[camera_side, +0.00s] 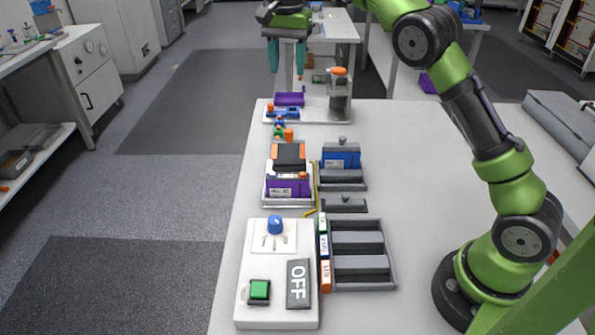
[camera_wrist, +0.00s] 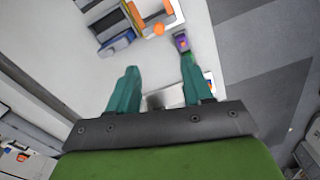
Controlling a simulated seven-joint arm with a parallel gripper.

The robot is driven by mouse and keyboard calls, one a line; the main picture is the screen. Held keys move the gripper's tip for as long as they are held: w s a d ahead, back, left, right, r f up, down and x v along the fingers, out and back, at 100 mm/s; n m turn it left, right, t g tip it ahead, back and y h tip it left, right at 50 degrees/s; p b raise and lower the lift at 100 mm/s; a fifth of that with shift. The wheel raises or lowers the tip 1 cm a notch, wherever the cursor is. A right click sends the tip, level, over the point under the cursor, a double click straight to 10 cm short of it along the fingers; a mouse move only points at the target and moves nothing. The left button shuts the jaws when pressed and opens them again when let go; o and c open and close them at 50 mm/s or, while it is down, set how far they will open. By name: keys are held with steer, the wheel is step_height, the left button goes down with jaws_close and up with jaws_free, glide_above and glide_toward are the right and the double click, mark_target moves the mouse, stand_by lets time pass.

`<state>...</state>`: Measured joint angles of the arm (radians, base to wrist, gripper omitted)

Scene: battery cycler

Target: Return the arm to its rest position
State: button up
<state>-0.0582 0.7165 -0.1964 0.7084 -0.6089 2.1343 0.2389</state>
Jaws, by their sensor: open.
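My gripper (camera_side: 287,57) hangs above the far end of the white table in the side view, at the top of the picture. Its two teal fingers point down and stand apart, with nothing between them. In the wrist view the gripper (camera_wrist: 160,88) also shows open and empty, with the table surface below it. My green arm reaches from the right side of the table up and across to the far end.
A control box (camera_side: 277,272) with a blue knob, green button and OFF plate stands in front. Beside it is a grey slotted rack (camera_side: 391,283). Behind are a purple battery module (camera_side: 288,187) and a blue one (camera_side: 341,158). The table's right middle is clear.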

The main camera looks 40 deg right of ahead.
steer(key=s+a+f+n+t+y, duration=0.1)
steer(key=s+a+n+t, duration=0.1)
steer(key=s, duration=1.2)
steer(key=s+a+f+n+t+y, duration=0.1)
steer(key=s+n+t, duration=0.4)
steer(key=s, duration=1)
steer(key=shift+a+f+n, duration=0.5)
steer(key=shift+a+f, duration=0.1)
steer(key=shift+a, duration=0.1)
